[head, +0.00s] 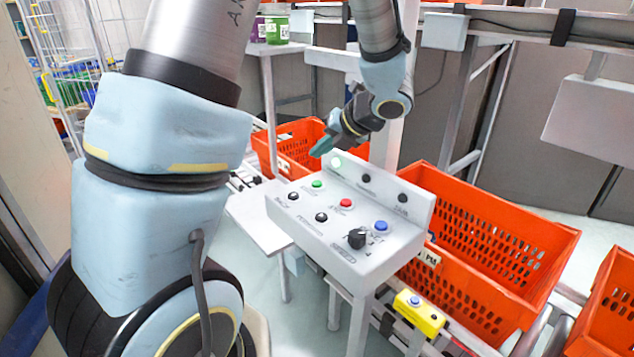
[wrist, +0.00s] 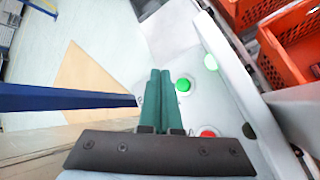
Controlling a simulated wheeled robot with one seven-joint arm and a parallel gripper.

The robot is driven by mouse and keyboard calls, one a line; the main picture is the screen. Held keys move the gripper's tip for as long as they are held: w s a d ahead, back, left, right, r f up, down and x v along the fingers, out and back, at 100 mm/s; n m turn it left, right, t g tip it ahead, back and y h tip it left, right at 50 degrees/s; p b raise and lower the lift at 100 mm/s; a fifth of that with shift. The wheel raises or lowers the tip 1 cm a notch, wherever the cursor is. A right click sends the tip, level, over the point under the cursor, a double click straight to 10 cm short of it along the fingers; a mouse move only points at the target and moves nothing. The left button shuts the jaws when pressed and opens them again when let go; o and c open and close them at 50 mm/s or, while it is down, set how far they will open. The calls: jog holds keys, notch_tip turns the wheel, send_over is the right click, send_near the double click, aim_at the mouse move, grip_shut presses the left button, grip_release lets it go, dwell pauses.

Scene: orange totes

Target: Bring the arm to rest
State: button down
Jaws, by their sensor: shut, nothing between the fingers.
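My gripper (head: 322,147) is in the air above the back left part of the grey control panel (head: 290,211). Its teal fingers are shut together with nothing between them, as the wrist view also shows (wrist: 160,75). In the wrist view the fingertips are beside the green button (wrist: 183,85), and the red button (wrist: 208,132) is partly hidden by the gripper's dark mount. In the head view the green button (head: 317,184) lies just below the fingers. A green light (head: 336,162) glows on the panel's upright back. My arm is bent, reaching out over the panel.
An orange tote (head: 290,150) stands behind the panel, and a larger one (head: 500,205) stands to its right. Another tote (head: 610,310) is at the right edge. A yellow button box (head: 420,314) sits on the rail in front. Jars (head: 277,30) stand on a shelf behind.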

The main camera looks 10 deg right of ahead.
jog(key=w+a+r+m+t+h, duration=0.15)
jog(key=w+m+h, duration=0.3)
jog(key=m, duration=0.45)
jog(key=s+a+f+m+g, duration=0.2)
jog(key=s+a+m, duration=0.5)
jog(key=m, duration=0.6)
jog(key=s+a+f+m+g+h, duration=0.1)
jog(key=s+a+m+g, duration=0.4)
jog(key=m, duration=0.8)
jog(key=s+a+f, duration=0.1)
jog(key=s+a, duration=0.2)
jog(key=s, duration=0.2)
jog(key=shift+s+a+f+m, duration=0.15)
jog(key=shift+s+a+m, duration=0.05)
jog(key=shift+m, duration=0.1)
